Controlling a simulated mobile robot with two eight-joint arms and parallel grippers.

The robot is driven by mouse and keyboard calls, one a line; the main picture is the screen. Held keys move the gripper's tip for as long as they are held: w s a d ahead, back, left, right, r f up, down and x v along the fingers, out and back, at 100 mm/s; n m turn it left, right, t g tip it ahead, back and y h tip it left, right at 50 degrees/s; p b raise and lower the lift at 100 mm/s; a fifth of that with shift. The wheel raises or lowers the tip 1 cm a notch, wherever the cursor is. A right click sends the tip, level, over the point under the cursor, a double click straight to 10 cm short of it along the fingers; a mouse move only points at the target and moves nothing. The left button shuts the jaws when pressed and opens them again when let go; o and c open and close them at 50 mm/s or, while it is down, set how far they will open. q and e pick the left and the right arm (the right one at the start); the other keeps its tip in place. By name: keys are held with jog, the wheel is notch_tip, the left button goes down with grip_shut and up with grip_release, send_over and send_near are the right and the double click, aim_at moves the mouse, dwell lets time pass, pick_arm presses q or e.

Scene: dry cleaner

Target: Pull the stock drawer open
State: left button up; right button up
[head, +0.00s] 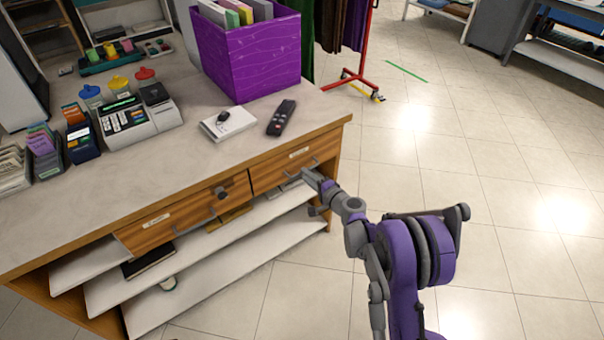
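The wooden counter (95,205) has two drawers under its top. The left drawer (150,233) and the right drawer (270,178) each carry a small label and a bar handle. The labels are too small to read, so I cannot tell which is the stock drawer. My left gripper is out of view.
On the counter are a purple box of folders (255,62), a remote (281,118), a white box (228,123) with a dark item on it, and a cash register (128,118). Open shelves (215,262) lie below the drawers. The tiled floor (480,200) at right is clear.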

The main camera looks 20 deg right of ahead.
jog(key=shift+x, duration=1.7)
grip_shut()
